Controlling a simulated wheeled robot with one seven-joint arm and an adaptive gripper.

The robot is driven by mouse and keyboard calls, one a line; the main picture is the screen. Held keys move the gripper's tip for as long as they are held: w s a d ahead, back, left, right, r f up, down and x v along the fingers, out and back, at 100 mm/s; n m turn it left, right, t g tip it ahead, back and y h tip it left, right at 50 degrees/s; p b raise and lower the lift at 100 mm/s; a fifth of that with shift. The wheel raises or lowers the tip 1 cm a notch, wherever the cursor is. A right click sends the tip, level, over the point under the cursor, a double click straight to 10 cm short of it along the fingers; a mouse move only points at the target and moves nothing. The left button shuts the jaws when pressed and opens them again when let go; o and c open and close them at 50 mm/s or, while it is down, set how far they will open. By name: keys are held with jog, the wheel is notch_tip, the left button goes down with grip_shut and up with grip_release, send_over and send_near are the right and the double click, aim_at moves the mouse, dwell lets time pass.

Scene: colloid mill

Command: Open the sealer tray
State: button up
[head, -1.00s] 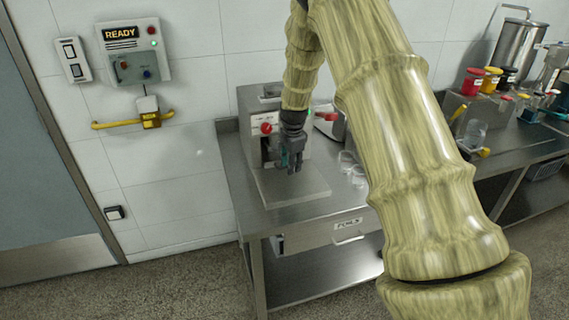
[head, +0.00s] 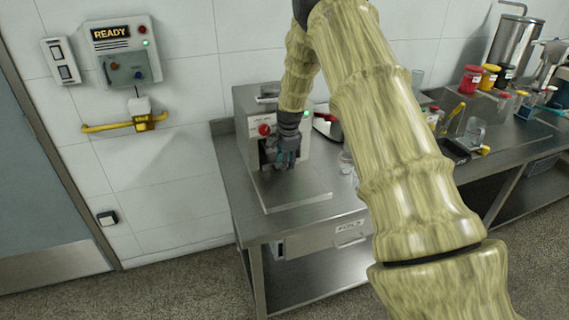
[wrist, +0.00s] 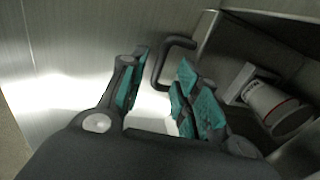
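The sealer (head: 244,108) is a metal box with a red knob on the steel table. A flat metal plate (head: 297,199), which may be the sealer tray, sticks out in front of it. My gripper (head: 286,163) is low at the sealer's front, above the plate's rear part. In the wrist view, my gripper (wrist: 158,95) has its teal-padded fingers apart. A dark bent handle (wrist: 180,41) shows between and beyond the fingertips. I cannot tell whether they touch it. A white cylinder with a red line (wrist: 274,105) lies right of the fingers, partly cut off.
The steel table (head: 233,190) has a drawer (head: 318,242) below. Clear cups (head: 346,162) stand close right of the sealer. My arm hides part of the table. Jars with red and yellow lids stand at the back right. A READY panel (head: 122,52) hangs on the left wall.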

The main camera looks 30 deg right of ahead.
jog(key=shift+w+f, duration=0.25)
jog(key=shift+f, duration=0.95)
grip_shut()
